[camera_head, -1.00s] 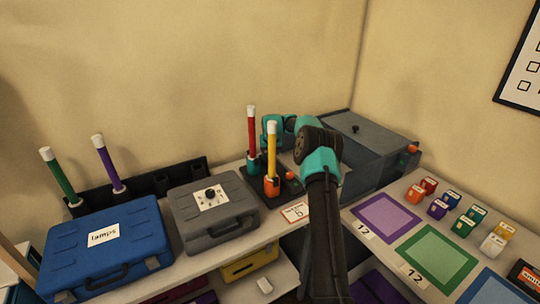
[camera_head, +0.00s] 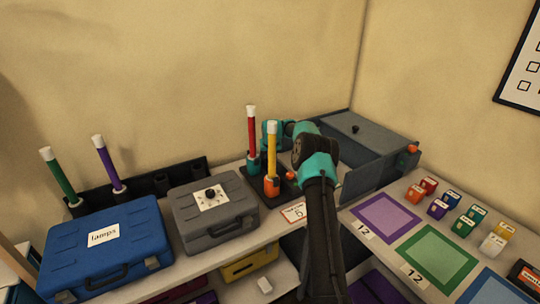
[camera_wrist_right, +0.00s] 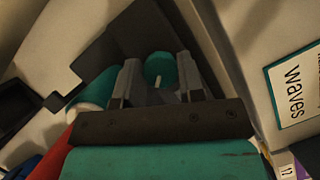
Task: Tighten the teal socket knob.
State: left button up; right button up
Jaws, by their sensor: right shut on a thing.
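The teal socket knob (camera_wrist_right: 160,68) is a round teal disc with a short white mark. In the right wrist view it sits between the fingertips of my right gripper (camera_wrist_right: 158,80), which is shut on it. In the head view the knob and the fingertips are hidden behind my arm and the tubes. The teal socket (camera_head: 253,166) holds an upright red tube (camera_head: 252,132) with a white cap. The socket also shows in the right wrist view (camera_wrist_right: 98,90), left of the fingers. My left gripper is in neither view.
A yellow tube (camera_head: 272,150) stands in an orange socket (camera_head: 271,187) just in front, beside an orange knob (camera_head: 291,176). A grey case (camera_head: 215,220) and a blue case (camera_head: 105,250) stand left. A grey box (camera_head: 365,150) stands behind right. Small coloured blocks lie right.

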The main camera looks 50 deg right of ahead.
jog(key=shift+c, duration=0.8)
jog(key=shift+m, duration=0.3)
jog(key=shift+m+g+h, duration=0.4)
jog(key=shift+m+h, duration=0.1)
jog(key=shift+m, duration=0.7)
jog(key=o, duration=0.9)
